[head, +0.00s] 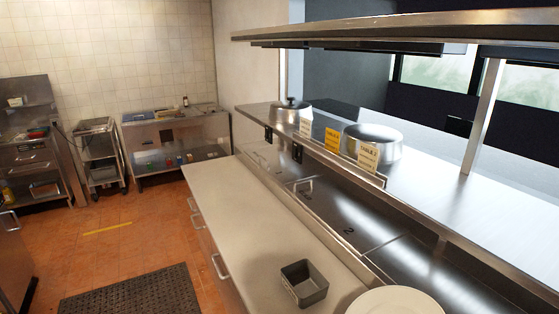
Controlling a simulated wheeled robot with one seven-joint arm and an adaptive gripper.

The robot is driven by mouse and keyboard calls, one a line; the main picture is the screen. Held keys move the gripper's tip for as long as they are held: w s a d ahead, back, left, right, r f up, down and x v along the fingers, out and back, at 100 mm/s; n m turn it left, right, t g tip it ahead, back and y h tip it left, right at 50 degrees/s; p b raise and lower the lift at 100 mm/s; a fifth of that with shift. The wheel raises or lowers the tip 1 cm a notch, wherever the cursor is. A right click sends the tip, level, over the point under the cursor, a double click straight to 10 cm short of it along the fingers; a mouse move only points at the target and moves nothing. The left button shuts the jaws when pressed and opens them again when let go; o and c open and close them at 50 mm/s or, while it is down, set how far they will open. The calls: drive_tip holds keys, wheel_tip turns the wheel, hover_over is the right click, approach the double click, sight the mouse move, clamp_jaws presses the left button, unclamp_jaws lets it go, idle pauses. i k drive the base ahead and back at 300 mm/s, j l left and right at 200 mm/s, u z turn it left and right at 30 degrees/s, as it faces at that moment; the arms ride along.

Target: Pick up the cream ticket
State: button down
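Three tickets stand upright in a row along the metal rail (345,167) on the front edge of the pass shelf. The farthest ticket (306,123) is small and pale cream to yellow. The middle ticket (332,140) is a stronger orange-yellow. The nearest ticket (368,155) is pale yellow to cream with dark print that is hard to read. The far and near tickets look close in colour, so I cannot tell for sure which is the cream one. My gripper is not in view.
Two metal lids (372,142) (291,110) sit on the shelf behind the tickets. An overhead shelf (400,27) hangs above. Below are steel wells (350,222) and a pale counter (240,210) with a grey square pan (304,283) and a white plate (395,302). Floor at left has a dark mat (130,294).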

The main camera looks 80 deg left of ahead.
sight(368, 155)
drive_tip(key=u, duration=2.15)
drive_tip(key=i+j+z, duration=0.3)
drive_tip(key=j, duration=0.2)
